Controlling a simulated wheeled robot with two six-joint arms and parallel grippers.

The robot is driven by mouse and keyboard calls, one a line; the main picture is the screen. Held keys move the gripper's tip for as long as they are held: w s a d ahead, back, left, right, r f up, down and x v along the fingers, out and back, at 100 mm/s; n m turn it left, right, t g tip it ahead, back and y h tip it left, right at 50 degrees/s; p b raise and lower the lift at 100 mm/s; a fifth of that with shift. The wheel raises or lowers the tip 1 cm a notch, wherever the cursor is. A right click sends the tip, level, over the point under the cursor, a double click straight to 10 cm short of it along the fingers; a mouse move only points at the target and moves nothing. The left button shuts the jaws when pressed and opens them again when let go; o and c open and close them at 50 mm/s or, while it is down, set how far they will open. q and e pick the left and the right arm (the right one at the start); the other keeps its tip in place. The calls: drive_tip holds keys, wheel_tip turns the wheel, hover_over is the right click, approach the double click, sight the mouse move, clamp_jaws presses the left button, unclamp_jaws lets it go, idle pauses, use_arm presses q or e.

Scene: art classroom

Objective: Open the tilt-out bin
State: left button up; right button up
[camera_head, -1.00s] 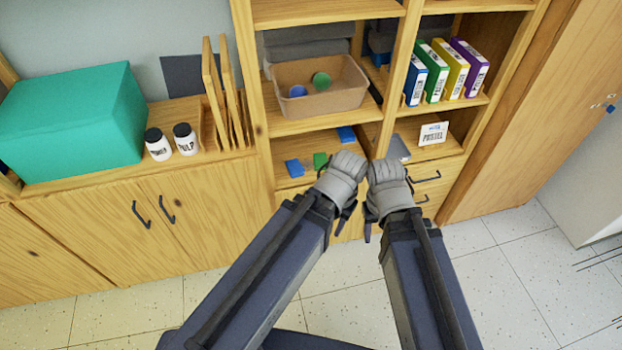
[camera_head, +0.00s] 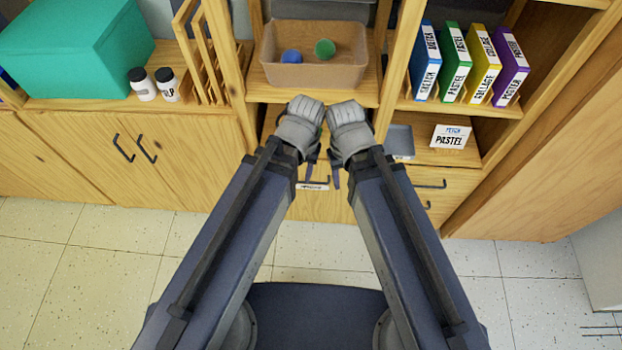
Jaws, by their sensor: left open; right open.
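A wooden front panel (camera_head: 318,208) low in the middle of the shelf unit carries a dark handle (camera_head: 322,181) and a small white label (camera_head: 311,187). It looks like the tilt-out bin's front, standing closed and upright, and my arms partly hide it. My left gripper (camera_head: 310,166) is open and empty, in front of the panel's upper part by the label. My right gripper (camera_head: 337,176) is open and empty just to its right, near the handle. I cannot tell whether either touches the panel.
A cardboard-coloured box (camera_head: 312,74) with a blue and a green item stands on the shelf above. Drawers with dark handles (camera_head: 430,184) lie to the right. A two-door cabinet (camera_head: 150,165) is at left. The tiled floor (camera_head: 80,260) in front is clear.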

use_arm(q)
drive_tip(key=w+f+n+t+b, duration=0.1)
drive_tip(key=w+f+n+b, duration=0.7)
drive_tip(key=f+n+b, duration=0.2)
drive_tip(key=w+d+f+n+t+h+b, duration=0.1)
drive_tip(key=w+f+n+b, duration=0.6)
drive_tip(key=f+n+b, duration=0.3)
wheel_tip(320, 180, down, 5)
drive_tip(key=b, duration=0.3)
drive_tip(key=shift+w+r, duration=0.15)
drive_tip(key=shift+w, duration=0.2)
